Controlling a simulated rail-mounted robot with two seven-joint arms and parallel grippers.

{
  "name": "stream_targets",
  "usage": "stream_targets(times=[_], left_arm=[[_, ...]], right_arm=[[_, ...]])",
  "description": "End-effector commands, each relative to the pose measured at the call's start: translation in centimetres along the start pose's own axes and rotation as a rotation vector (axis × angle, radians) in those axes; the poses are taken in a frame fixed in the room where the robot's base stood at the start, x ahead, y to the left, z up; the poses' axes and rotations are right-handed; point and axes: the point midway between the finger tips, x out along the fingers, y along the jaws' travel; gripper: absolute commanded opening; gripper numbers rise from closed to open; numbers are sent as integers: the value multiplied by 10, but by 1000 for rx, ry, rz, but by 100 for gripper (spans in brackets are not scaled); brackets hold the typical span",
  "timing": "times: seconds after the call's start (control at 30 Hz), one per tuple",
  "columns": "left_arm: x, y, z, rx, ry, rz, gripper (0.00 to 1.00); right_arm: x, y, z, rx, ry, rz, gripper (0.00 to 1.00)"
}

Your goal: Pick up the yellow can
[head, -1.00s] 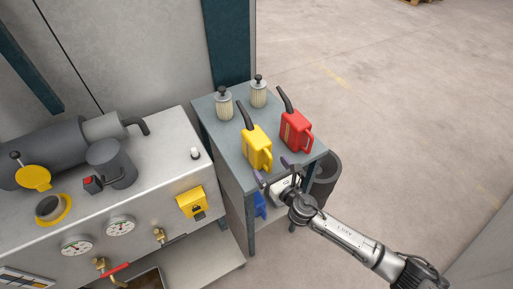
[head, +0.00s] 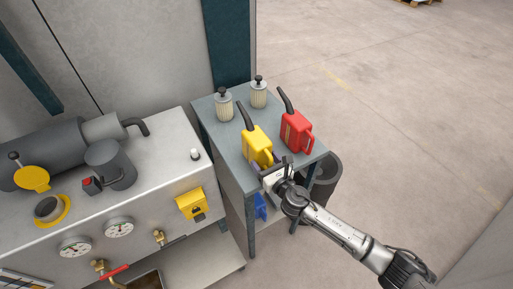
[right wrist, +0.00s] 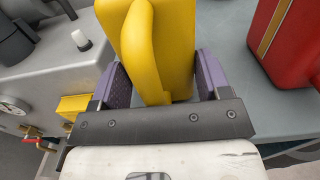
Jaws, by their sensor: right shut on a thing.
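The yellow can (head: 256,143) with a black spout stands upright on the grey side table. In the right wrist view the yellow can (right wrist: 150,40) fills the space between my purple finger pads, its handle towards the camera. My right gripper (head: 268,166) reaches in from the front right and is shut on the yellow can, low on its body. It also shows in the right wrist view (right wrist: 160,85). The can's base is partly hidden by the gripper. My left gripper is not in view.
A red can (head: 296,131) stands close to the right of the yellow can. Two white filters (head: 224,106) stand at the table's (head: 229,150) back. The grey machine with gauges (head: 120,227) is on the left. A dark bin (head: 327,172) stands right of the table.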

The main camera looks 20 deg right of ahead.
Motion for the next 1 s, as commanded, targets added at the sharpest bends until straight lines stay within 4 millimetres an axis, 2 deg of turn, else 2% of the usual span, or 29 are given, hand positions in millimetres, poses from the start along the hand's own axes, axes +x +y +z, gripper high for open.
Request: stream_targets(times=[0.03, 0.3, 0.67, 0.83, 0.97, 1.0], left_arm=[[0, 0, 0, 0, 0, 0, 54], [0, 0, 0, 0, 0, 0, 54], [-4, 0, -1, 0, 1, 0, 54], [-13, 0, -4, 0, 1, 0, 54], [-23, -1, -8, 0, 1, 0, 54], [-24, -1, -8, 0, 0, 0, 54]], right_arm=[[0, 0, 0, 0, 0, 0, 58], [0, 0, 0, 0, 0, 0, 32], [0, 0, 8, 0, -4, 0, 32], [0, -1, 26, -2, -4, 1, 32], [0, 0, 48, -2, -5, 1, 32], [-6, -4, 49, -5, -2, 0, 32]])
